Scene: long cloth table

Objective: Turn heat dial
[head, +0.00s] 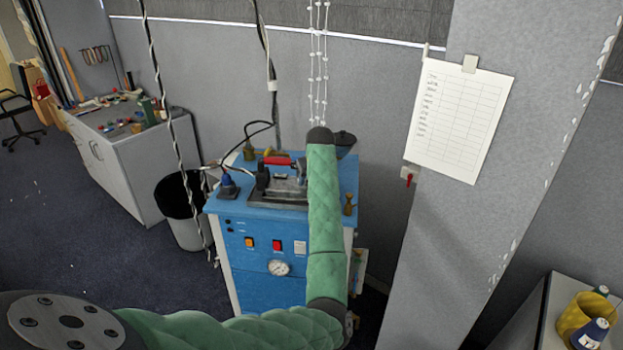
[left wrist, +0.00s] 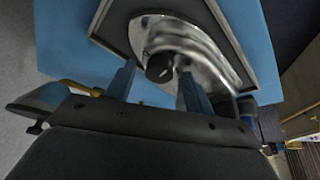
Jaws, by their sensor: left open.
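The heat dial (left wrist: 159,68) is a small black round knob on the silver body of an iron (left wrist: 205,48) in the left wrist view. The iron rests in a dark-rimmed tray. My left gripper (left wrist: 156,76) is open, with one blue-grey finger on each side of the dial; I cannot tell whether either finger touches it. In the head view the iron (head: 285,180) sits on top of a blue cabinet (head: 250,275), partly behind my green left arm. The gripper and dial cannot be made out there. My right gripper is not in view.
A spray bottle-like blue item (head: 228,187) and a brass item (head: 349,205) stand on the cabinet top. Cords hang in front of the grey partition. A bin (head: 185,210) stands left of the cabinet, and a pillar with a paper sheet (head: 460,118) stands right.

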